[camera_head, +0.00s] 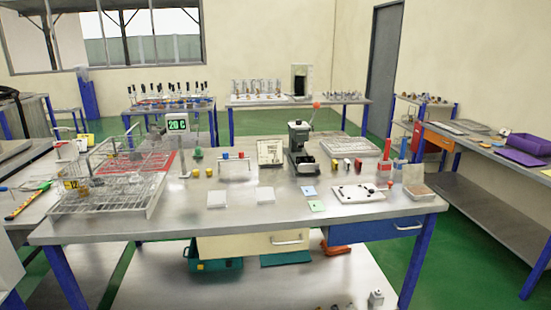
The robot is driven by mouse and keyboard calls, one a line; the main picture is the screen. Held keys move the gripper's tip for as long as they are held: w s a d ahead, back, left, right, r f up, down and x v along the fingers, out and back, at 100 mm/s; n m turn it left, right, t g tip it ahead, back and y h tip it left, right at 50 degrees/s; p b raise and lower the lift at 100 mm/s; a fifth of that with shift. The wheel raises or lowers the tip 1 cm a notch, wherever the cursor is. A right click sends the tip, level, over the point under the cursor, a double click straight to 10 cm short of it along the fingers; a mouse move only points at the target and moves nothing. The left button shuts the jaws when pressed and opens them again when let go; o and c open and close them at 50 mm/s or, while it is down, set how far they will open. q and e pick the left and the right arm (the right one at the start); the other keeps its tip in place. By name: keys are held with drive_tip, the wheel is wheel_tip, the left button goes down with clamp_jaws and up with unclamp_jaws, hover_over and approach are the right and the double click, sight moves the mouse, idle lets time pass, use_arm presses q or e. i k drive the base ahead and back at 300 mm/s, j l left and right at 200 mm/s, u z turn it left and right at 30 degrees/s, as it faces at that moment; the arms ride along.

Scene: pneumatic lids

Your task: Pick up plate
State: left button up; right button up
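Several flat pieces that could be the plate lie on the metal worktable (180,222); I cannot tell which one is meant. A white rectangular plate with black knobs (357,194) lies at the right front. Two small pale square plates (217,199) and (265,195) lie near the middle front. A small light blue square (310,191) and a green square (316,206) lie between them and the knobbed plate. Neither of my grippers is in view, and nothing is seen touching these pieces.
A wire rack (115,180) and a green-digit display (177,124) stand at the left. A lever press (300,145) stands at the back middle. Small coloured blocks (347,164) and red cylinders (385,160) stand at the right.

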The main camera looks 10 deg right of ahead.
sight(216, 199)
drive_tip(key=j+z, duration=0.1)
drive_tip(key=z, duration=0.35)
drive_tip(key=j+z, duration=0.25)
drive_tip(key=j, duration=0.2)
drive_tip(key=j+z, duration=0.2)
drive_tip(key=j, duration=0.25)
drive_tip(key=k+j+z, duration=0.25)
drive_tip(key=j, duration=0.15)
drive_tip(key=j+z, duration=0.25)
drive_tip(key=j, duration=0.85)
drive_tip(key=k+j, duration=0.15)
drive_tip(key=j, duration=0.55)
drive_tip(key=j+z, duration=0.1)
drive_tip(key=j, duration=0.55)
